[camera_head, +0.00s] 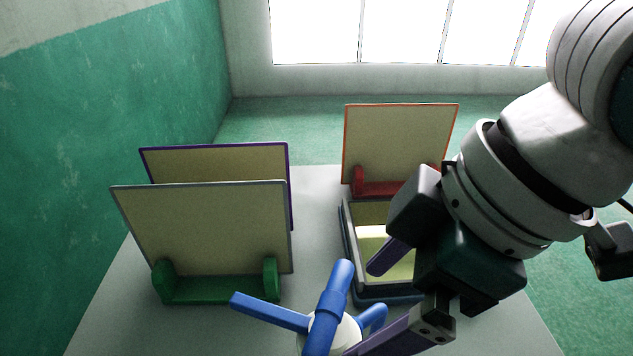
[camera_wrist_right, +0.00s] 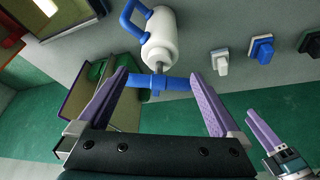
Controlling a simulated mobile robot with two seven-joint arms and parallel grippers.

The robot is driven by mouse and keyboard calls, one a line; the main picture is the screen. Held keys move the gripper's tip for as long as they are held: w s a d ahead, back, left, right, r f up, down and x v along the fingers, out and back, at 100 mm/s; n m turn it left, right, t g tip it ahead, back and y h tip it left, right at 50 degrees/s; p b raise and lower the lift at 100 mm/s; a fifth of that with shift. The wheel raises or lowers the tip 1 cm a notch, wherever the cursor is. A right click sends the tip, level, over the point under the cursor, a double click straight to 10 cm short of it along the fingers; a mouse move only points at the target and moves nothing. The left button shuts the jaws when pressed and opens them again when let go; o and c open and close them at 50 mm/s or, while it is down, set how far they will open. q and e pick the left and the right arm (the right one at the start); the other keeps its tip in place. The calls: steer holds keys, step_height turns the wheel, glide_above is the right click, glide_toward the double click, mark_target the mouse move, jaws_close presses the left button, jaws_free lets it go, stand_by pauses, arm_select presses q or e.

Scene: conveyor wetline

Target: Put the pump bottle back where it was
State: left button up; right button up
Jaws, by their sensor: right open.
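The pump bottle (camera_head: 312,345) has a white body and blue top parts. In the head view it is at the bottom centre, seen from above and cut off by the frame edge. In the right wrist view its white body (camera_wrist_right: 160,38) has a blue handle on one side, and its blue pump head (camera_wrist_right: 163,82) lies between my right gripper's purple fingers. My right gripper (camera_head: 388,298) is open, its fingers apart around the pump head, with gaps visible. Another purple-fingered gripper, apparently my left (camera_wrist_right: 262,132), shows at the right edge of the wrist view; its opening is unclear.
Framed boards stand in holders: a grey-edged one (camera_head: 200,228) in a green holder, a purple-edged one (camera_head: 215,165) behind it, and an orange-edged one (camera_head: 398,140) in a red holder. A dark-rimmed tray (camera_head: 349,240) sits beside my right gripper. Small blue and white blocks (camera_wrist_right: 262,48) show in the wrist view.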

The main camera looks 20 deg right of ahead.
steer(key=s+a+r, duration=0.1)
steer(key=s+a+m+t, duration=0.1)
steer(key=shift+a+r+y, duration=0.4)
steer(key=shift+s+f+m+t, duration=0.25)
steer(key=shift+s+m+t, duration=0.05)
steer(key=shift+m, duration=0.4)
steer(key=s+d+f+m+h, duration=0.4)
steer(key=s+d+m, duration=0.2)
steer(key=d, duration=0.3)
steer(key=shift+s+d+g, duration=0.15)
steer(key=shift+s+g, duration=0.25)
steer(key=shift+s, duration=0.25)
steer(key=shift+f, duration=0.1)
